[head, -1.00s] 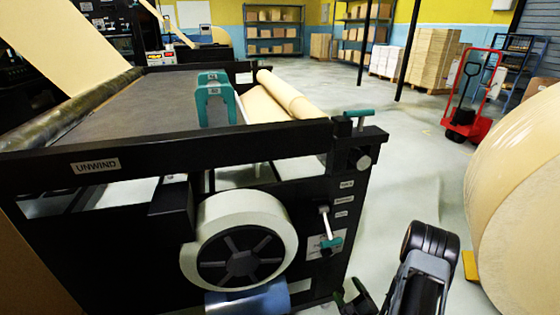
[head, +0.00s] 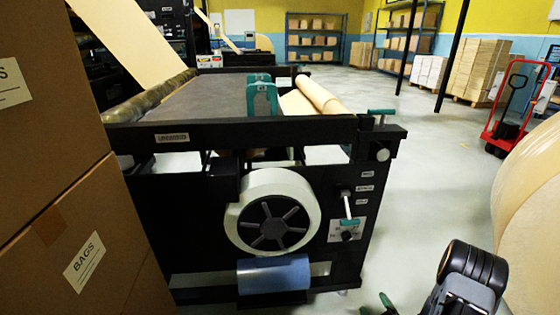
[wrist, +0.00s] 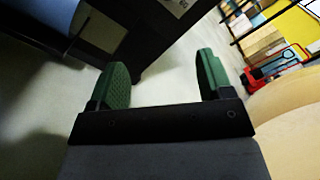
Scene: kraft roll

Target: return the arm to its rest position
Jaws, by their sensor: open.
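My gripper (wrist: 160,82) shows in the wrist view with its two green finger pads wide apart and nothing between them. It points at bare floor beside the black machine frame. In the head view my arm is at the bottom right, and only green fingertips (head: 376,304) show at the bottom edge. The rest of the gripper is cut off or hidden there.
The black unwind stand (head: 265,133) fills the middle, with a white roll (head: 240,226) and a blue roll (head: 273,274) on its front. Stacked cartons (head: 90,225) stand close at left. A large kraft roll (head: 535,205) is at right. Pale floor (head: 420,180) lies clear between.

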